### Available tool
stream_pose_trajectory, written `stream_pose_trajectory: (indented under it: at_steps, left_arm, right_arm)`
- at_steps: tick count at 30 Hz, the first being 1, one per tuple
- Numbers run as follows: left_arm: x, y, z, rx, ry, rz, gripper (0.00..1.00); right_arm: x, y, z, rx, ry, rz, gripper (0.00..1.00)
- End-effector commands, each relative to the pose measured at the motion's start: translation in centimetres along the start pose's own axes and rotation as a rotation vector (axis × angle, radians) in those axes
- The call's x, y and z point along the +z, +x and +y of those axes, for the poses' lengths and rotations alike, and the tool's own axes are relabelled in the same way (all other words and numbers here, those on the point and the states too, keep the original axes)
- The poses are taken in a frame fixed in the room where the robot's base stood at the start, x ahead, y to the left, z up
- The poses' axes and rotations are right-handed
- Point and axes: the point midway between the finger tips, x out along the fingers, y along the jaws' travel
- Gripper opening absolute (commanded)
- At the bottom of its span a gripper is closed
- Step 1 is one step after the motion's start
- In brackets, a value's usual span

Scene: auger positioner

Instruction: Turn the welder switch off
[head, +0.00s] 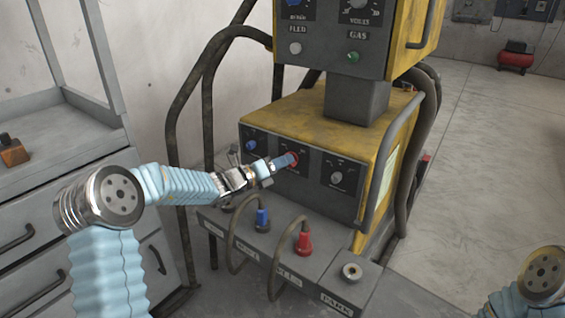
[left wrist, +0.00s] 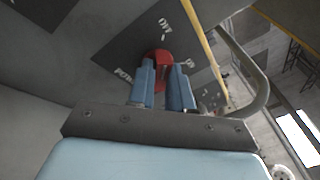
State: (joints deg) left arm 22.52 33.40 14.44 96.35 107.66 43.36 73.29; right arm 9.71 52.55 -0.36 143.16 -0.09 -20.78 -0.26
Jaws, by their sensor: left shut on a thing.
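The welder (head: 310,122) is a yellow and black machine with a lower front panel that carries several knobs. The red switch knob (head: 290,158) is the middle one on that panel. In the left wrist view the red knob (left wrist: 157,62) sits on a dark plate with white lettering that includes "OFF" above it. My left gripper (head: 285,162) is at the knob, its blue fingers (left wrist: 163,80) shut on either side of it. The fingers hide part of the knob. My right arm shows only at the lower right corner, and its gripper is out of view.
A blue knob (head: 251,145) and a grey knob (head: 336,177) flank the red one. Below, a ledge holds a blue plug (head: 262,219) and a red plug (head: 304,242) with looping cables. A grey cabinet (head: 60,190) stands at left.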

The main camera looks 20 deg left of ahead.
Motion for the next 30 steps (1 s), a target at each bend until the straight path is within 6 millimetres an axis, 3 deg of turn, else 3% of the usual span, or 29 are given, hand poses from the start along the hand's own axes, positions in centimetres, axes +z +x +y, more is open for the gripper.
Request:
stream_pose_trajectory:
  at_steps: [4, 5, 10, 20, 23, 30]
  left_arm:
    - [-0.1, 0.0, 0.1, 0.002, -0.003, 0.001, 0.0]
    - [-0.1, 0.0, 0.1, 0.002, -0.003, 0.001, 0.2]
    - [-0.1, 0.0, 0.1, 0.001, -0.002, 0.001, 0.44]
    - [0.0, -0.4, 0.1, 0.001, -0.001, 0.0, 0.44]
    - [0.1, -1.7, 0.1, 0.003, 0.0, -0.001, 0.44]
    - [0.1, -7.5, 0.1, 0.005, 0.0, -0.001, 0.44]
  right_arm:
    - [0.0, 0.0, 0.0, 0.0, 0.0, 0.0, 0.43]
    - [0.0, 0.0, 0.0, 0.0, 0.0, 0.0, 0.43]
    - [0.0, 0.0, 0.0, 0.0, 0.0, 0.0, 0.43]
    - [0.0, 0.0, 0.0, 0.0, 0.0, 0.0, 0.43]
    - [0.0, 0.0, 0.0, 0.0, 0.0, 0.0, 0.43]
    - [0.0, -0.1, 0.0, 0.0, 0.0, 0.0, 0.43]
